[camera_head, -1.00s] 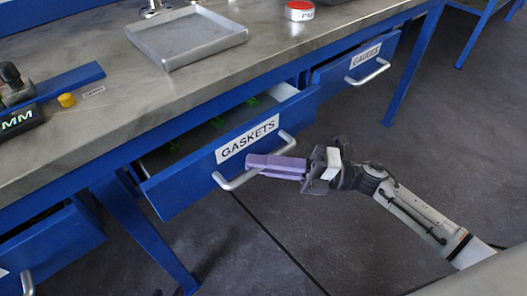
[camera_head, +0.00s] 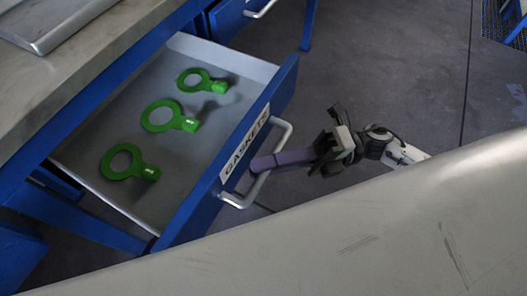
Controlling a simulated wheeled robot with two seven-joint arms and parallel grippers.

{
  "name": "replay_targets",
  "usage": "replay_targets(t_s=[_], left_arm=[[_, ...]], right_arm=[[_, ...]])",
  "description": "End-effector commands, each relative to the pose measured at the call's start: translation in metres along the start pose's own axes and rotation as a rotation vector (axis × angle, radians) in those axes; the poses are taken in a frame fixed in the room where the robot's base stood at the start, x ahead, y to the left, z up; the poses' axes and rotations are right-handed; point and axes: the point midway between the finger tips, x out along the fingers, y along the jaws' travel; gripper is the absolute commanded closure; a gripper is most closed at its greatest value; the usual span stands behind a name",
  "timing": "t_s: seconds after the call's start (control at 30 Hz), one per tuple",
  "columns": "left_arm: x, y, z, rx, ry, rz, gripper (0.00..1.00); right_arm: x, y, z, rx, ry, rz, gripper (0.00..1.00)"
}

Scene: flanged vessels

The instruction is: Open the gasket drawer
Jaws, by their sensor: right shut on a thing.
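The gasket drawer (camera_head: 280,95), with a blue front and a white label reading GASKETS (camera_head: 243,146), is pulled far out from the workbench. Its grey floor shows. Three green ring gaskets with tabs lie inside in a row: one at the back (camera_head: 195,81), one in the middle (camera_head: 157,116) and one at the front left (camera_head: 126,165). My right gripper (camera_head: 262,163), with purple fingers, is shut on the drawer's metal handle (camera_head: 281,132) near its middle. My left gripper is not in view.
The bench top (camera_head: 60,95) is at the upper left with a metal tray (camera_head: 62,25) on it. Another blue drawer (camera_head: 228,17) is at the top, seemingly closed. A large pale surface (camera_head: 350,235) fills the lower right. Dark floor (camera_head: 400,70) lies open beyond the drawer.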

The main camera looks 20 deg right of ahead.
Motion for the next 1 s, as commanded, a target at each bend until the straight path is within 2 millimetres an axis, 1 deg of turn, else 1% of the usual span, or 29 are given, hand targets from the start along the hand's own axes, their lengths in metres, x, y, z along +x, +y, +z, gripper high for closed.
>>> replay_targets(t_s=[0.43,0.47,0.5,0.57,0.87,0.97,1.0], left_arm=[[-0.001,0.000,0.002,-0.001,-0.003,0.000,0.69],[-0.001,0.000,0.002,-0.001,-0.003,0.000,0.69],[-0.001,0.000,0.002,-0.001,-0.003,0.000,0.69],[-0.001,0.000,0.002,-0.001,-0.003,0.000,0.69],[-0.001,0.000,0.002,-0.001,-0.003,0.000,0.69],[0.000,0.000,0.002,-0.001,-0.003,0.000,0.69],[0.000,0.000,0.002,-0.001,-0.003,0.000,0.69]], right_arm=[[-0.002,0.001,-0.002,-0.002,0.006,-0.001,1.00],[-0.002,0.001,-0.002,-0.002,0.006,-0.001,0.86],[-0.002,0.001,-0.002,-0.002,0.006,-0.001,0.79],[-0.002,0.001,-0.002,-0.001,0.006,-0.001,0.70],[-0.003,0.000,-0.003,0.000,0.006,0.000,0.70],[-0.011,-0.001,-0.003,0.001,0.006,-0.002,0.70],[-0.016,-0.001,-0.003,0.002,0.004,-0.003,0.70]])
